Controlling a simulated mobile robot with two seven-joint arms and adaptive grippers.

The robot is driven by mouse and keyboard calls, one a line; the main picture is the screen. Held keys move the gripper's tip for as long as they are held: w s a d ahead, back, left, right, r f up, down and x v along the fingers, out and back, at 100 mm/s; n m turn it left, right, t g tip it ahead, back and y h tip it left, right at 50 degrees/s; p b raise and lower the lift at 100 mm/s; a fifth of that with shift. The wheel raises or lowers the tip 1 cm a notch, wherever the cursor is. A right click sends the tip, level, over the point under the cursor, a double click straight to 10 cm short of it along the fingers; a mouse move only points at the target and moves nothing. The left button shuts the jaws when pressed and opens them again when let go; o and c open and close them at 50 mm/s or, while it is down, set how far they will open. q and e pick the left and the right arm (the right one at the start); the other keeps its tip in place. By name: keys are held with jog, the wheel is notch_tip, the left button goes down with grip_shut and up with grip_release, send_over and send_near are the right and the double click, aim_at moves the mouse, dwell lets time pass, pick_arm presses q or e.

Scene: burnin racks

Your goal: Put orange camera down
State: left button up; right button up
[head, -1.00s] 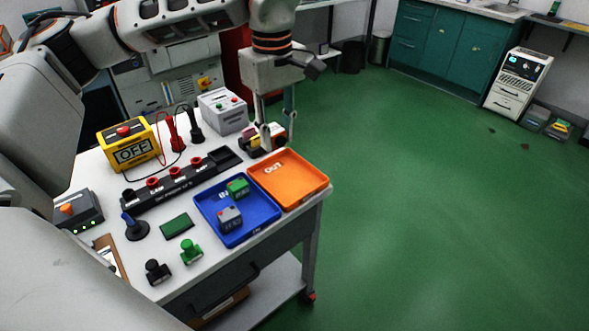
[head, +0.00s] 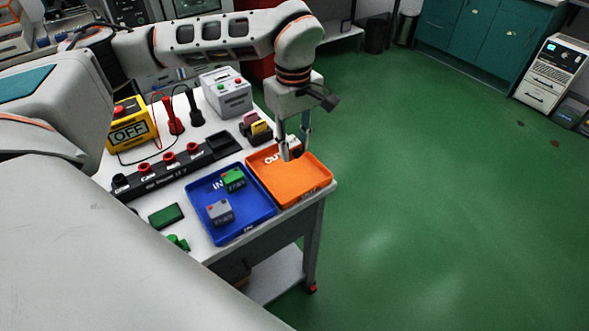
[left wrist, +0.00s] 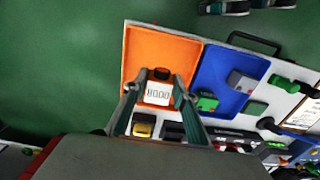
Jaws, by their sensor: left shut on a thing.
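My left gripper (head: 293,146) is over the back part of the orange tray (head: 305,187), marked "OUT". In the left wrist view its fingers (left wrist: 158,97) are on either side of the camera (left wrist: 158,92), which shows a white labelled face and a dark round end. The camera's orange parts are hard to tell from the orange tray (left wrist: 150,45) behind it. In the head view the fingers mostly hide it. I cannot tell whether it touches the tray floor. My right gripper is not in view.
The blue tray (head: 257,208), left of the orange one, holds a green block (head: 233,178) and a grey block (head: 220,211). A yellow-and-dark block (head: 261,130) stands behind the orange tray. A black socket strip (head: 170,172) lies farther left. The orange tray's front is clear.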

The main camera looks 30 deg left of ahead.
aim_at(294, 158)
pick_arm(q)
notch_tip(294, 158, down, 4)
jog(key=shift+f, duration=0.2)
notch_tip(294, 158, down, 4)
jog(key=shift+r+b, duration=0.2)
jog(key=shift+b, duration=0.1)
jog(key=shift+f, duration=0.1)
jog(key=o, duration=1.1)
jog(key=shift+o, duration=0.2)
